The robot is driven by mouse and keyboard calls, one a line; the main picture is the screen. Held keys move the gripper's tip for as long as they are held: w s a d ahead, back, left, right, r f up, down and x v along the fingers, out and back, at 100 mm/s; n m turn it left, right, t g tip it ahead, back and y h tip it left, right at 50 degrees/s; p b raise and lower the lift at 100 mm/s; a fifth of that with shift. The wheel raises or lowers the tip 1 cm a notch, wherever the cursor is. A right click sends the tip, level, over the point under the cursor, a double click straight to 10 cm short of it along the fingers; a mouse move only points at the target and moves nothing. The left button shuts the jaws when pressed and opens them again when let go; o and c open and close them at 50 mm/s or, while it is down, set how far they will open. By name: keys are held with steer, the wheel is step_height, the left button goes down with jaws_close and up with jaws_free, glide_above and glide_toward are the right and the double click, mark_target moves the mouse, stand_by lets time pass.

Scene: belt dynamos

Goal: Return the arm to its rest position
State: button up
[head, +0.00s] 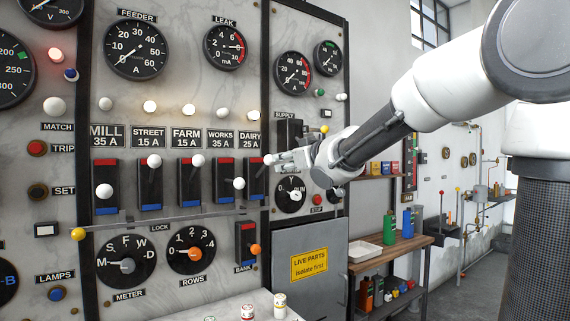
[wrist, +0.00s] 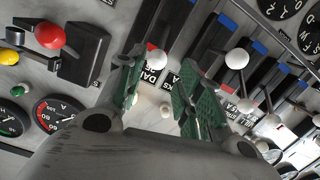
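My gripper (head: 284,159) is at the marble switchboard, just right of the DAIRY switch (head: 250,172). In the wrist view my gripper (wrist: 158,72) has its two green-padded fingers spread apart with nothing held between them. The pale DAIRY knob (wrist: 156,57), partly hidden, shows near the left fingertip; I cannot tell whether it touches. In the head view that knob is raised, close to the fingertips. My white arm reaches in from the upper right.
The STREET (head: 155,160) and FARM (head: 198,160) knobs are up; the MILL (head: 104,191) and WORKS (head: 239,183) knobs are lower. A grey cabinet (head: 330,268) stands below. A workbench (head: 403,250) with bottles is behind right. A red knob (wrist: 50,36) lies left in the wrist view.

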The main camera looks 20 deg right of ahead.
steer(key=s+d+f+m+g+h, duration=0.2)
steer(key=s+d+f+g+h, duration=0.25)
steer(key=f, duration=0.45)
steer(key=s+d+f+m+g+h, duration=0.1)
steer(key=s+d+f+g+h, duration=0.15)
steer(key=s+d+f, duration=0.55)
steer(key=s+f+m+g+y, duration=0.1)
steer(key=s+f+g, duration=0.1)
steer(key=s, duration=0.9)
steer(key=s+f+m+g, duration=0.1)
steer(key=s+f, duration=0.4)
steer(key=s, duration=0.7)
steer(key=shift+s+a+f+m+g+y, duration=0.15)
steer(key=shift+s+f+m+g+y, duration=0.2)
steer(key=shift+g, duration=0.45)
steer(key=shift+w+r, duration=0.1)
